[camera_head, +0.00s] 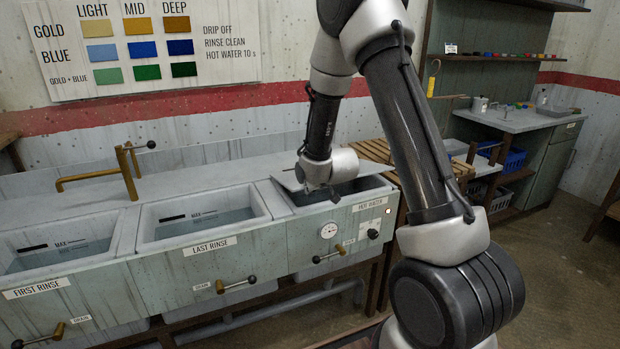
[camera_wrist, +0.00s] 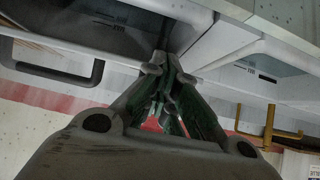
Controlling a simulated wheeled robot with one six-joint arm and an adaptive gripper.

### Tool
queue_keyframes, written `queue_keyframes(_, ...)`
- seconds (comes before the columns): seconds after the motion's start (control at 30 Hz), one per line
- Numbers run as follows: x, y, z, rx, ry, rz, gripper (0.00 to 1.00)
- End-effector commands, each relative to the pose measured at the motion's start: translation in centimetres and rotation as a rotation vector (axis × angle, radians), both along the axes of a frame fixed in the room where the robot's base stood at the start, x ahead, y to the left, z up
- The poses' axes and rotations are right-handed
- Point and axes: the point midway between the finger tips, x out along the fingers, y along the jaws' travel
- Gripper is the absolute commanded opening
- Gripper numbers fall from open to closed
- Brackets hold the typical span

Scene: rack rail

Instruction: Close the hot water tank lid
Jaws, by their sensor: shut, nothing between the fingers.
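The hot water tank (camera_head: 370,188) is the rightmost basin, and a dark opening shows at its top. A pale grey panel (camera_head: 286,180) that looks like its lid shows at the opening's left and back; my gripper hides part of it, so its exact tilt is unclear. My gripper (camera_head: 322,192) is over the tank's left part, pointing down, shut and empty. In the wrist view my gripper (camera_wrist: 166,65) has its fingertips together near the divider between two basins. A dark bar handle (camera_wrist: 52,76) shows there at left; contact with the fingers is not visible.
The last rinse basin (camera_head: 148,243) and first rinse basin (camera_head: 14,281) lie to the left, open, with liquid. A brass tap (camera_head: 128,172) stands behind them. Valve levers (camera_head: 235,285) stick out in front. A wooden slatted rack (camera_head: 376,151) is right of the tank.

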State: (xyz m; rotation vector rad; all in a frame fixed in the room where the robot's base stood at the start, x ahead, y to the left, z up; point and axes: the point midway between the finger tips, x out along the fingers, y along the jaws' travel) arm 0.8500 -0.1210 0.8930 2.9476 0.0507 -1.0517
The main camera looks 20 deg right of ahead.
Motion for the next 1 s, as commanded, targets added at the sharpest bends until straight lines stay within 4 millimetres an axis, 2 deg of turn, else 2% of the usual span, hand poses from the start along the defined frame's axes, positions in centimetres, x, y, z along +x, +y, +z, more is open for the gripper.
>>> queue_keyframes(0.2,-0.5,0.0,-3.5,0.0,0.004,0.0,0.0)
queue_keyframes(0.4,-0.8,0.0,-5.7,0.0,0.002,0.0,0.0)
queue_keyframes(0.6,-0.9,0.0,-6.6,0.0,0.001,0.0,0.0)
queue_keyframes(1.0,-0.9,0.0,-6.7,0.0,0.001,0.0,0.0)
